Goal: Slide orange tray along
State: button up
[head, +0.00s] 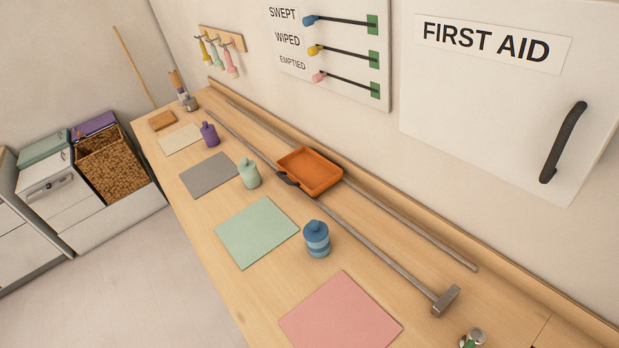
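The orange tray (309,188) is shallow with raised walls and looks empty. It sits about midway along two thin grey metal rails that run the length of the wooden counter. A small dark handle (287,179) is on its left side, over the front rail (375,248). The back rail (410,228) passes by the tray's wall side. A metal block (446,300) stands at the near end of the front rail, well apart from the tray. My gripper is not in view.
On the counter (225,285), left of the rails, are a blue jar (316,239), a mint bottle (249,173), a purple bottle (209,134) and several flat mats, including a pink one (341,318). A first aid cabinet (495,90) is on the wall. The rails look clear either side of the tray.

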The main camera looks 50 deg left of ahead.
aim_at(308, 170)
jog(key=z, duration=1.1)
jog(key=k, duration=1.85)
jog(key=u, duration=1.05)
jog(key=i, duration=1.65)
jog(key=z, duration=0.05)
